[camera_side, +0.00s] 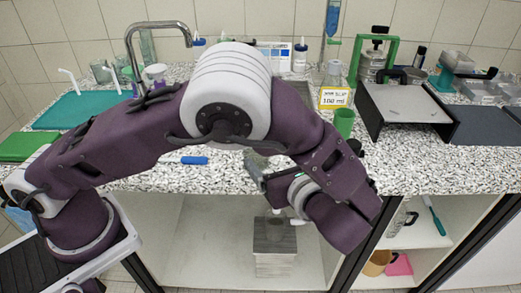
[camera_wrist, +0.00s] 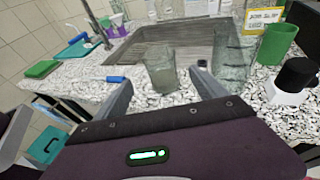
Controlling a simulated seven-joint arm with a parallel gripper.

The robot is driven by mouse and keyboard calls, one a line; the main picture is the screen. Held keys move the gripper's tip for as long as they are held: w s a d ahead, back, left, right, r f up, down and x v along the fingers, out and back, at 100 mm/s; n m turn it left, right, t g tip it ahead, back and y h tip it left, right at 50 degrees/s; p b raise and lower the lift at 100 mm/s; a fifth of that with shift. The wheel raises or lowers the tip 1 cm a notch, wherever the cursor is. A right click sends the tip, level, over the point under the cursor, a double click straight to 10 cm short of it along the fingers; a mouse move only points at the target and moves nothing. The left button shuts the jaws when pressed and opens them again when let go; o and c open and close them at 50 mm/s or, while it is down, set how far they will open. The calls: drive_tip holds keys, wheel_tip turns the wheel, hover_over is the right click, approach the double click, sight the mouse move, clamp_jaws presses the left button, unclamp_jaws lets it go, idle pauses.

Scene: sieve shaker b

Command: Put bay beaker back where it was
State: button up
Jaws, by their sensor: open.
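A clear grey-green glass beaker (camera_wrist: 160,72) stands upright on the speckled counter by the sink in the wrist view. It appears between my two fingers, beyond their tips. My gripper (camera_wrist: 162,88) is open, with a finger on either side of the view and nothing clasped. In the side view my gripper (camera_side: 268,180) is at the counter's front edge, partly hidden by my arm. A greyish beaker shape (camera_side: 257,162) shows just past it.
A larger glass vessel (camera_wrist: 232,55) stands right of the beaker. A green cup (camera_side: 344,122), a yellow-framed 100 ml sign (camera_side: 334,98) and a black-capped bottle (camera_wrist: 294,80) are farther right. A blue marker (camera_side: 194,160) lies left. The lower bay's floor (camera_side: 215,245) has free room.

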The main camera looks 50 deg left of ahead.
drive_tip(key=s+a+r+n+g+h, duration=0.5)
drive_tip(key=s+a+r+n+h, duration=0.35)
drive_tip(key=s+r+n, duration=0.3)
drive_tip(key=s+r+n+t+h, duration=0.3)
drive_tip(key=s+n+t+h, duration=0.2)
drive_tip(key=s+n, duration=0.5)
drive_tip(key=shift+d+r+n, duration=0.2)
drive_tip(key=shift+d+n, duration=0.15)
drive_tip(key=shift+n, duration=0.1)
